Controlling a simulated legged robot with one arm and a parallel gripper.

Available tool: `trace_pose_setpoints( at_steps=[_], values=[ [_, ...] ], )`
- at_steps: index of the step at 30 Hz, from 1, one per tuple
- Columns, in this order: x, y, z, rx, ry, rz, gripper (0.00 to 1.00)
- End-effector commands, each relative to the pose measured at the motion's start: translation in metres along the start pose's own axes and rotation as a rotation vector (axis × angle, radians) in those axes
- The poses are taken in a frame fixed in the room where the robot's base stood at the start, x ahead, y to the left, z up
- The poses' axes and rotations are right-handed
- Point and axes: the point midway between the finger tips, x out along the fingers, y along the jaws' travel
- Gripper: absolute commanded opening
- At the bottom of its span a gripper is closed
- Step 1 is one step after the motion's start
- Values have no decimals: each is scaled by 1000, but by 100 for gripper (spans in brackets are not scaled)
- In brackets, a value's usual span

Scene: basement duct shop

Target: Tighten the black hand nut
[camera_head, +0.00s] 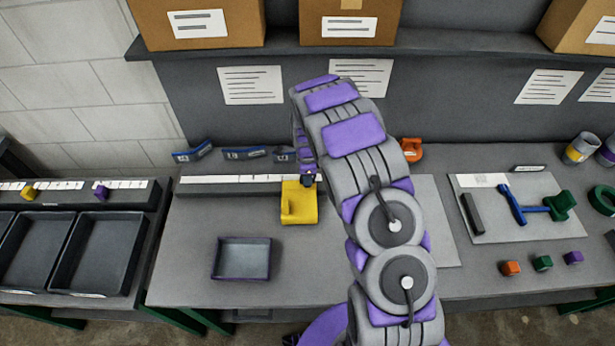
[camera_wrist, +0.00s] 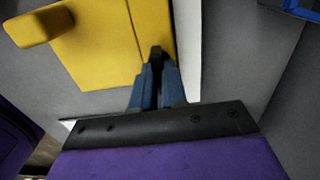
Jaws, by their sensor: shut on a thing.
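A yellow fixture (camera_head: 299,205) with a protruding lug stands on the bench, against the white-topped rail. It fills the upper left of the wrist view (camera_wrist: 95,45). My gripper's blue fingers (camera_wrist: 157,84) point at its right edge, beside the white strip. They are closed together on a small black piece, which I take to be the black hand nut (camera_wrist: 156,52). Its thread and seat are hidden, so I cannot tell how far on it is. In the head view my gripper (camera_head: 308,178) shows only as a small dark tip at the fixture's upper right, mostly behind my arm.
An empty dark tray (camera_head: 241,274) lies left of my arm. Blue-fronted holders (camera_head: 245,153) line the back. An orange clamp-like thing (camera_head: 412,150) is behind my arm. At right are a tool board (camera_head: 485,228), small coloured blocks (camera_head: 542,263) and cans (camera_head: 579,148).

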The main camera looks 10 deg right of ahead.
Motion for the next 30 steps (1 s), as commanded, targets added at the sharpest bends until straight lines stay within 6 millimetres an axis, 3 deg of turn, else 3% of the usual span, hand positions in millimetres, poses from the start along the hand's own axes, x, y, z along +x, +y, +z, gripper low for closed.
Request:
trace_pose_setpoints(
  at_steps=[16,17,24,30],
  values=[
    [-2,-3,1,25,-2,-8,0],
    [-2,-3,1,25,-2,-8,15],
    [-1,-1,0,24,-1,-5,38],
    [-1,-1,0,24,-1,-3,38]
  ],
)
